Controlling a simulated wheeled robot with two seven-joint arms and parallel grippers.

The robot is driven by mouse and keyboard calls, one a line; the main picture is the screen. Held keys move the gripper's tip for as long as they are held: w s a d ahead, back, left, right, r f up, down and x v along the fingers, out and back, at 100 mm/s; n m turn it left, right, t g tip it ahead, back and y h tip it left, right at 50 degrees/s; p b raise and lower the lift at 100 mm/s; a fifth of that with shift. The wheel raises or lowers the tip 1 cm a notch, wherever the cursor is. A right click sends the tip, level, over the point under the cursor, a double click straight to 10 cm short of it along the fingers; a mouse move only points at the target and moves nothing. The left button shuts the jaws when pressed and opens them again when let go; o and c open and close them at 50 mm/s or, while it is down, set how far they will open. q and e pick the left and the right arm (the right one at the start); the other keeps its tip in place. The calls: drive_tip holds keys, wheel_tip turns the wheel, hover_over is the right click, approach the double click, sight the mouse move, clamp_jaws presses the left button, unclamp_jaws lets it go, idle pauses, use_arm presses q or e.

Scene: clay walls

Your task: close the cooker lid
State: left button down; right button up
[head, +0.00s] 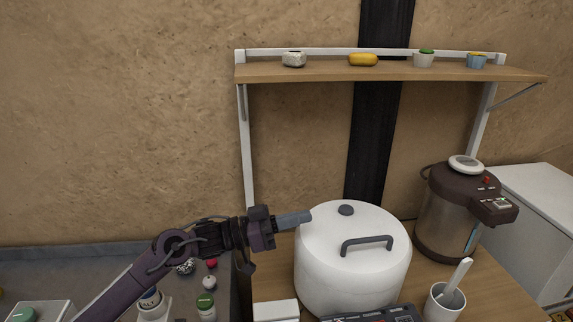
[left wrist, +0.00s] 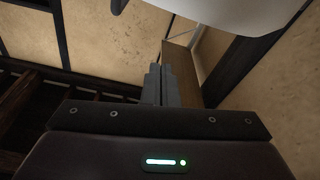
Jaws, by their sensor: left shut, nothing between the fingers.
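The white cooker (head: 345,288) stands on the wooden counter. Its domed white lid (head: 330,228) has a dark round knob and a dark bar handle (head: 367,245). The lid lies down over the body, and I see no gap between them. My left gripper (head: 308,217) comes in from the left, with its fingers shut and empty at the lid's upper left edge. I cannot tell whether they touch it. In the left wrist view the shut fingers (left wrist: 162,72) point ahead, below a white curved surface (left wrist: 225,12), likely the cooker. My right gripper is not in view.
A steel and brown water dispenser (head: 445,215) stands right of the cooker. A white cup with a utensil (head: 443,302) is at front right. A wooden shelf (head: 320,72) with several small items hangs behind. Small jars (head: 205,305) are at lower left.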

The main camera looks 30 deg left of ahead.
sight(299, 248)
use_arm(q)
drive_tip(key=f+m, duration=0.1)
drive_tip(key=s+f+m+b, duration=0.1)
drive_tip(key=f, duration=0.1)
drive_tip(key=d+f+m+b, duration=0.1)
drive_tip(key=shift+s+d+f+g, duration=0.1)
drive_tip(key=shift+s+f+g, duration=0.05)
drive_tip(key=shift+s+g, duration=0.2)
drive_tip(key=shift+s+d+f+b, duration=0.1)
drive_tip(key=shift+f+b, duration=0.15)
drive_tip(key=shift+f, duration=0.15)
drive_tip(key=shift+s+d+f+b, duration=0.1)
drive_tip(key=shift+f+b, duration=0.15)
drive_tip(key=shift+f, duration=0.15)
wheel_tip(299, 248, up, 20)
drive_tip(key=b, duration=0.1)
